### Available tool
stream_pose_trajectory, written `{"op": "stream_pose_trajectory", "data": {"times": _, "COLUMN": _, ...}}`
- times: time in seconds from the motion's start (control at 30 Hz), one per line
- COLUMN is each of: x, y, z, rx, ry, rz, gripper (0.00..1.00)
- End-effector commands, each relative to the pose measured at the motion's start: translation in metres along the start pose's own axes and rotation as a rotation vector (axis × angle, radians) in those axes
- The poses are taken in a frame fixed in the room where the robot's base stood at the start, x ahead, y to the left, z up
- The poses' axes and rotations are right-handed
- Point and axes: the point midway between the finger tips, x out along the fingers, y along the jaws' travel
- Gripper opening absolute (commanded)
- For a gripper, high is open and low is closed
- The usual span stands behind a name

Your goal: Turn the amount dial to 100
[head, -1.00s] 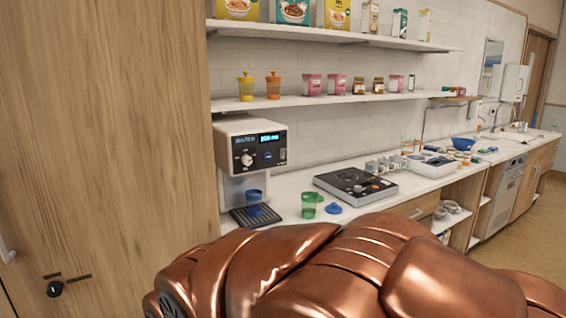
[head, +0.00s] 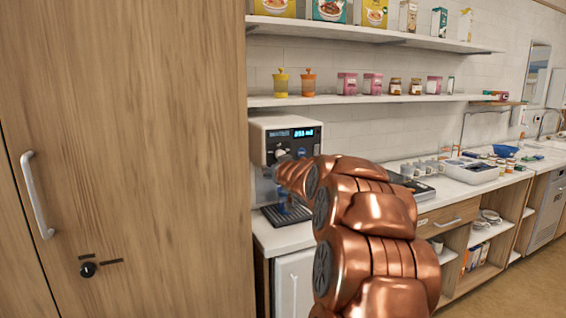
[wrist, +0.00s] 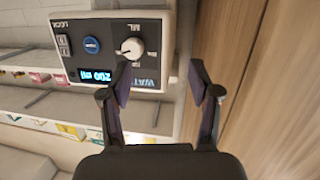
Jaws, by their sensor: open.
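The water dispenser (head: 270,125) stands on the counter beside the tall wooden cabinet. Its black panel also shows upside down in the wrist view (wrist: 110,75). The white amount dial (wrist: 131,48) has small marks around it, and a round blue button (wrist: 92,45) sits beside it. My gripper (wrist: 159,82) is open and empty in front of the panel. The dial lies beyond the fingertips, nearer the left finger in the wrist view, with no visible contact. In the head view my arm hides much of the dispenser's lower front.
The tall wooden cabinet (head: 130,150) stands close at the left, and wood also fills the right side of the wrist view. Shelves (head: 400,99) with jars and boxes run above the counter. A white tray (head: 470,174) lies farther right.

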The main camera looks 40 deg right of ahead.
Motion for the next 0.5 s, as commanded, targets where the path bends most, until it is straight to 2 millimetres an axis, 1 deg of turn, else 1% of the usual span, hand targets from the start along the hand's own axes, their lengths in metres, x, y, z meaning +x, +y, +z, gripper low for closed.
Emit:
{"op": "stream_pose_trajectory", "data": {"times": 0.03, "x": 0.011, "y": 0.017, "z": 0.001, "rx": -0.004, "ry": 0.040, "rz": -0.009, "gripper": 0.62}}
{"op": "stream_pose_trajectory", "data": {"times": 0.1, "x": 0.020, "y": 0.031, "z": -0.003, "rx": -0.013, "ry": 0.094, "rz": -0.038, "gripper": 0.62}}
{"op": "stream_pose_trajectory", "data": {"times": 0.2, "x": 0.029, "y": 0.047, "z": -0.005, "rx": -0.027, "ry": 0.149, "rz": -0.077, "gripper": 0.62}}
{"op": "stream_pose_trajectory", "data": {"times": 0.33, "x": 0.032, "y": 0.058, "z": -0.006, "rx": -0.040, "ry": 0.190, "rz": -0.113, "gripper": 0.62}}
{"op": "stream_pose_trajectory", "data": {"times": 0.5, "x": 0.037, "y": 0.061, "z": -0.005, "rx": -0.044, "ry": 0.204, "rz": -0.133, "gripper": 0.62}}
